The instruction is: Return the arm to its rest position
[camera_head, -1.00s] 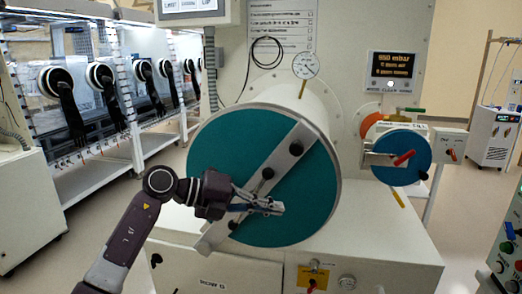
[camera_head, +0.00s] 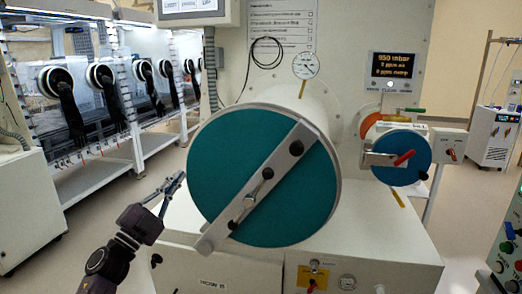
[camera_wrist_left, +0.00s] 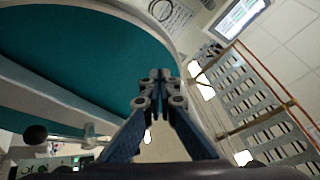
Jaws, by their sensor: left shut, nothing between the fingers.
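My left gripper (camera_head: 174,184) is shut and empty. In the head view it is at the lower left, just left of the large antechamber's round teal door (camera_head: 230,150), and looks apart from it. The door is closed against its white cylinder, with a diagonal metal bar (camera_head: 275,168) across it. A small metal handle (camera_head: 258,190) and black knobs sit on the bar. In the left wrist view the closed fingers (camera_wrist_left: 160,80) point up the picture, with the teal door (camera_wrist_left: 100,60) filling the upper left. My right gripper is not in view.
A smaller antechamber with a blue door (camera_head: 403,158) and a red handle stands at the right. A display panel (camera_head: 392,72) hangs above it. Gloveboxes with black gloves (camera_head: 70,105) line the left. Open floor (camera_head: 110,205) lies between them and the antechamber.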

